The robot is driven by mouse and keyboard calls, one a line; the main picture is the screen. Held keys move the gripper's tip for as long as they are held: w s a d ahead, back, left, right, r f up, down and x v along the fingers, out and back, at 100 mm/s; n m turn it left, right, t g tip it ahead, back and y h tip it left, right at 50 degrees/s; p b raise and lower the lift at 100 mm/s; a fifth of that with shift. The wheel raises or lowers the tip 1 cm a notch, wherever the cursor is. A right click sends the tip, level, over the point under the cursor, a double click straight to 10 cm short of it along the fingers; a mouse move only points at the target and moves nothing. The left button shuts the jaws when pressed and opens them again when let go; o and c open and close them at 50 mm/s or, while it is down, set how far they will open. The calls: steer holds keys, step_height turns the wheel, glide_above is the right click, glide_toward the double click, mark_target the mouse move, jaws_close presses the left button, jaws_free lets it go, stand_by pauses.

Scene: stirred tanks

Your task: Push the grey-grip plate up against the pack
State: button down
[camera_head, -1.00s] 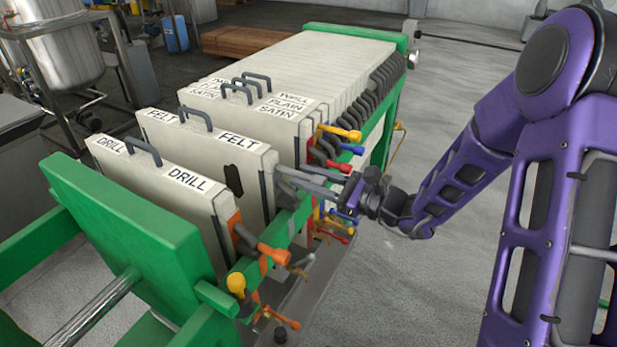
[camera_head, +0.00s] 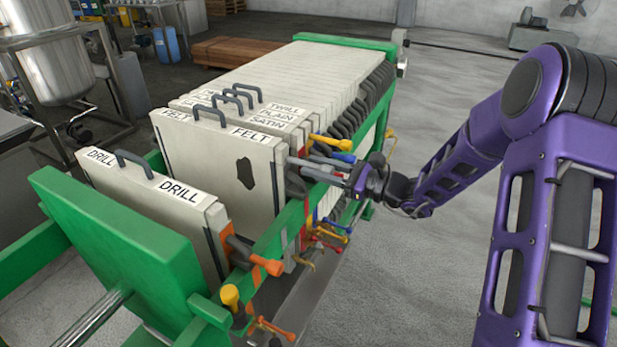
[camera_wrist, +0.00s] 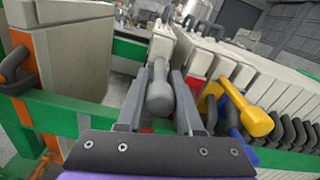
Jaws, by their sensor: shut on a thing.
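The FELT plate (camera_head: 205,150) is pale, hangs upright and has a dark patch on its near face. Its grey grip (camera_wrist: 160,98) sticks out at the right side. My gripper (camera_head: 303,166) is shut on this grip, with a finger on each side in the wrist view (camera_wrist: 160,78). The pack (camera_head: 325,70) of pale plates stands behind it, its nearest plates marked SATIN, PLAIN and TWILL. The FELT plate is close to the SATIN plate; whether they touch cannot be told.
The DRILL plate (camera_head: 150,190) with an orange grip (camera_head: 265,264) stands apart in front, with an open gap behind it. A green end block (camera_head: 120,250) is nearest me. Yellow (camera_wrist: 255,120), red and blue grips stick out close beside my gripper. A green rail (camera_head: 270,240) runs below.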

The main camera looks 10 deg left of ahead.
steer(key=w, duration=0.1)
steer(key=w+d, duration=0.1)
steer(key=w, duration=0.1)
steer(key=shift+r, duration=0.1)
steer(key=shift+d, duration=0.1)
steer(key=c, duration=0.6)
jaws_free()
steer(key=shift+w, duration=0.1)
steer(key=v, duration=1.7)
steer(key=shift+s+d, duration=0.15)
steer(key=shift+s, duration=0.05)
steer(key=shift+d, duration=0.1)
